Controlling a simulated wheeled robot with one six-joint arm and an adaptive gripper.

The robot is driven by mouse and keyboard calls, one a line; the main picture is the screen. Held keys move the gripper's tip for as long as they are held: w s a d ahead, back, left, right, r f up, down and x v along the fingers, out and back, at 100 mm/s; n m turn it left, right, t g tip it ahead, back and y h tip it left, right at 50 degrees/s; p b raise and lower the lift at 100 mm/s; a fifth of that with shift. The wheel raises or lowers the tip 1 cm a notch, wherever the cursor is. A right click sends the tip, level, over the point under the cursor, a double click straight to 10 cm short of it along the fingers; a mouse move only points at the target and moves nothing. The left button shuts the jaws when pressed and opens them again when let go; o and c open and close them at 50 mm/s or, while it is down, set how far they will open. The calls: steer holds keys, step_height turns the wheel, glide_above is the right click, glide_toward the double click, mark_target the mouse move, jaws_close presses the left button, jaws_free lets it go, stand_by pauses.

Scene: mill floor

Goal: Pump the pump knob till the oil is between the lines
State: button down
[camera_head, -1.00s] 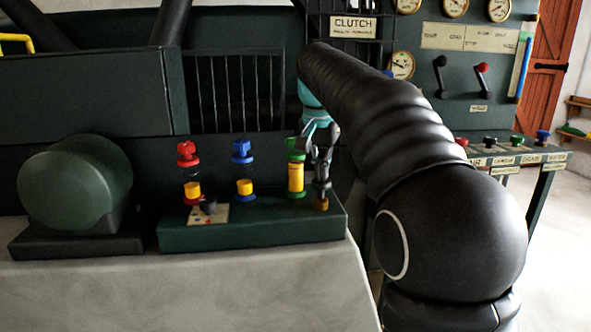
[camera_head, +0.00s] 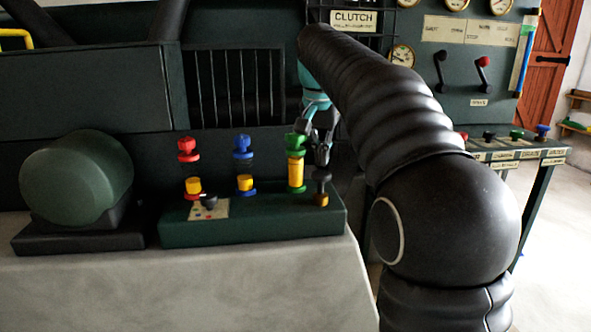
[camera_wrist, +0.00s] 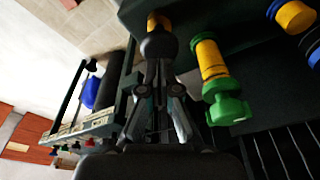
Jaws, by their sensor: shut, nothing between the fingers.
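A dark green block (camera_head: 250,230) carries three upright sight glasses with yellow oil in them. The red-capped glass (camera_head: 188,165) and blue-capped glass (camera_head: 243,165) show oil only low down. The green-capped glass (camera_head: 296,172) looks yellow along most of its tube, also in the wrist view (camera_wrist: 210,60); I cannot make out its lines. At the block's right end is a black pump knob (camera_head: 322,174) on a brass collar, seen also in the wrist view (camera_wrist: 158,44). My gripper (camera_head: 323,160) is shut and empty, its fingertips at the knob's top; I cannot tell whether they touch.
A small black knob (camera_head: 208,200) sits on a label plate at the block's left. A green drum (camera_head: 78,178) stands farther left. A lever panel (camera_head: 465,75) and a row of coloured buttons (camera_head: 515,140) are at the right. The pale bench front is clear.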

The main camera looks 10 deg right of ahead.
steer(key=shift+r, duration=2.5)
steer(key=s+f+n+t, duration=0.1)
steer(key=s+f+n, duration=0.15)
steer(key=s, duration=0.45)
steer(key=s+f+n+t, duration=0.1)
steer(key=s+f, duration=0.3)
steer(key=s, duration=0.4)
steer(key=s+f+n+t+y, duration=0.1)
steer(key=s+f+n, duration=0.1)
steer(key=s+f, duration=1.3)
step_height(320, 180, down, 2)
steer(key=shift+s+f+t, duration=0.15)
steer(key=shift+f+t, duration=0.1)
steer(key=shift+t, duration=0.05)
steer(key=c, duration=1.9)
jaws_free()
steer(key=shift+n, duration=0.25)
